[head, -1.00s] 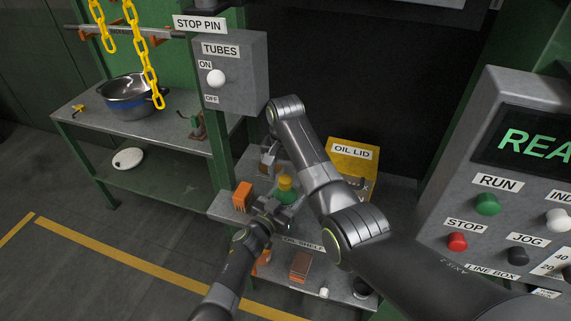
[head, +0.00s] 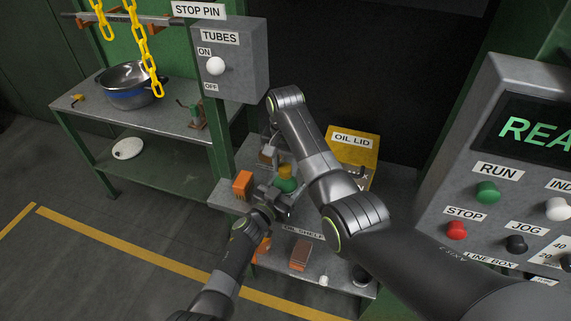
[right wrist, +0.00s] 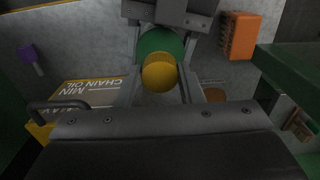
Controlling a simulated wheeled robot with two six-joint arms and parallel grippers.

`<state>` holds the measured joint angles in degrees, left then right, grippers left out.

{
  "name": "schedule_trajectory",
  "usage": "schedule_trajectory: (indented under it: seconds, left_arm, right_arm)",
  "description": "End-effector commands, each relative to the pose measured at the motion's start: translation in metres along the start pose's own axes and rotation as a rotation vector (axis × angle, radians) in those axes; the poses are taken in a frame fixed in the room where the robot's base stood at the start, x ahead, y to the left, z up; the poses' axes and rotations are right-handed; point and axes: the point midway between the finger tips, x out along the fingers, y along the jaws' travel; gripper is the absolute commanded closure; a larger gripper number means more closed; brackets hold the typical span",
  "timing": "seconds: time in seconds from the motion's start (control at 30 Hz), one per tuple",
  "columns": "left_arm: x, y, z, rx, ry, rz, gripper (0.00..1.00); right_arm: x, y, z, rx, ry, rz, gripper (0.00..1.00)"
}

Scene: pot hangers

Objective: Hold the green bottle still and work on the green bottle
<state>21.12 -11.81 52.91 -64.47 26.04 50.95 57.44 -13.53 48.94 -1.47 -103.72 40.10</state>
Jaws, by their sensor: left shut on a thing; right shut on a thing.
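The green bottle (head: 285,185) stands on the grey shelf, with a yellow cap (head: 285,170) on its top. In the right wrist view the round yellow cap (right wrist: 159,74) lies in front of the green body (right wrist: 160,43). My left gripper (head: 279,194) comes in low from the left and is shut on the green bottle's body. My right gripper (right wrist: 162,88) has its two fingers on either side of the yellow cap and is shut on it. In the head view my right arm partly hides its own fingers.
An orange block (head: 242,184) stands just left of the bottle. A yellow box with an OIL LID label (head: 353,155) is behind at right. The control panel (head: 500,150) stands at right.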

Motion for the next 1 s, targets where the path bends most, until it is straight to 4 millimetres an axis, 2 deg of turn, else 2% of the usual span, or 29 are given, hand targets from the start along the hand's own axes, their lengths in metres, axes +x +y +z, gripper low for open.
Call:
schedule_trajectory:
  seconds: [0.17, 1.0]
  left_arm:
    - [-0.0001, -0.0001, 0.0001, 0.000, 0.000, 0.000, 1.00]
    - [-0.0001, -0.0002, 0.0000, 0.000, 0.000, 0.000, 1.00]
  right_arm:
    - [-0.0004, 0.0001, -0.0002, -0.174, 0.001, 0.000, 0.94]
    - [-0.0015, -0.0001, -0.0008, -1.529, 0.002, 0.002, 0.94]
